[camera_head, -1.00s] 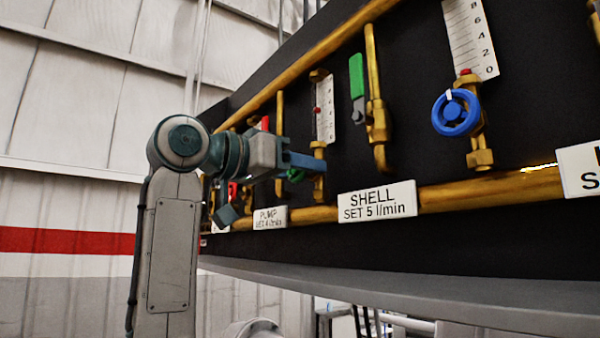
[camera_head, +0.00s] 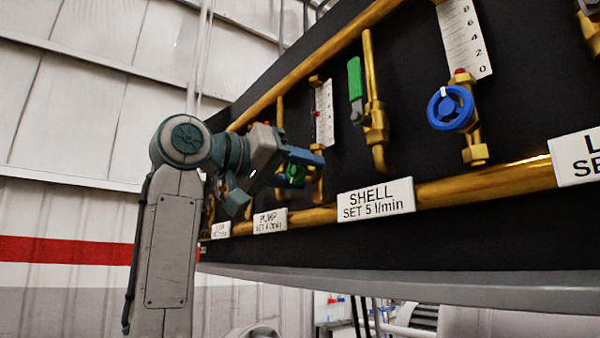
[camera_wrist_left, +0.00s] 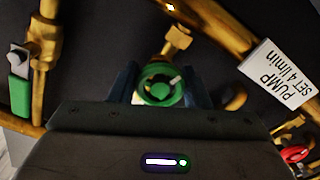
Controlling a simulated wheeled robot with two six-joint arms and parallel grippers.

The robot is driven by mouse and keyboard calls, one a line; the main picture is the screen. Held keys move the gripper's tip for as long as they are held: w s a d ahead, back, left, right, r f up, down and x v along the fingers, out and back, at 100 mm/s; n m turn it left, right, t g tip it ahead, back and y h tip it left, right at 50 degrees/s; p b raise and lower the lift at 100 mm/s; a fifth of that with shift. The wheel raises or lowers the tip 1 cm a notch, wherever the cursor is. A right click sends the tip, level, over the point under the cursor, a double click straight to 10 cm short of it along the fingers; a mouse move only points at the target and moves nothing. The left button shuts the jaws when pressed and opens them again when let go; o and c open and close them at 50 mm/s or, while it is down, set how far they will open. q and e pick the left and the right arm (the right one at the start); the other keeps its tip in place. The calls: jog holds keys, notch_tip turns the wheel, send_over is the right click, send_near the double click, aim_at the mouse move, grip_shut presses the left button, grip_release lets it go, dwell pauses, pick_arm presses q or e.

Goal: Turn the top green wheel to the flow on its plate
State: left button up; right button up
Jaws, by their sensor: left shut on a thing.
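The green wheel (camera_head: 292,174) sits on a brass valve below a flow tube, mostly hidden by my left gripper. It shows face-on in the left wrist view (camera_wrist_left: 158,93), with a white mark on its right side. My left gripper (camera_head: 305,167) is shut on the wheel, one blue finger on either side of it. The plate reading PUMP SET 4 l/min (camera_head: 270,221) is on the brass pipe below; it also shows in the left wrist view (camera_wrist_left: 279,75). The tube's scale (camera_head: 324,112) has a red float, its numbers too small to read. My right gripper is out of view.
To the right are a green lever (camera_head: 355,79), the SHELL SET 5 l/min plate (camera_head: 376,200) and a blue wheel (camera_head: 451,107). A red wheel (camera_wrist_left: 294,153) shows at the lower right of the wrist view. A grey ledge (camera_head: 430,285) runs below the black panel.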

pick_arm(q)
jog(key=shift+r, duration=0.1)
jog(key=o, duration=1)
jog(key=shift+a, duration=0.15)
jog(key=shift+s, duration=0.1)
jog(key=shift+s+a+b, duration=0.15)
jog(key=shift+a+b, duration=0.2)
jog(key=b+v, duration=0.4)
jog(key=v, duration=0.6)
